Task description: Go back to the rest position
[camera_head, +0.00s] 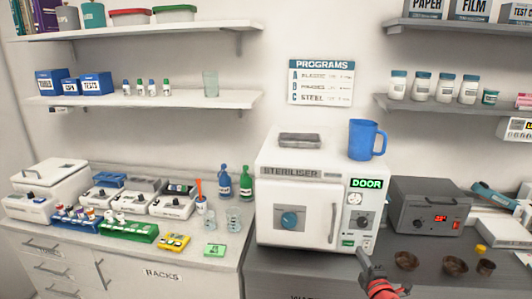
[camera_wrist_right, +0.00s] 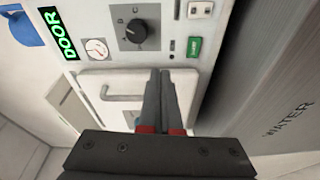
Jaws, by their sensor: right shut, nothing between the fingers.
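My right gripper (camera_head: 367,260) is at the lower middle of the head view, in front of the lower right part of the white steriliser (camera_head: 300,158). In the wrist view my right gripper (camera_wrist_right: 165,75) is shut and empty, its two dark fingers side by side. Behind the fingers are the steriliser's front panel (camera_wrist_right: 160,50), with a dial, a small gauge and a green button. A green DOOR sign is lit on it. The steriliser's door looks closed. I cannot tell whether the fingertips touch the panel. My left gripper is not in view.
A blue mug (camera_head: 363,140) and a grey tray (camera_head: 300,138) stand on top of the steriliser. A grey box with a red display (camera_head: 432,208) and several brown bowls (camera_head: 455,265) are to the right. Racks and bottles fill the left counter. Shelves hang above.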

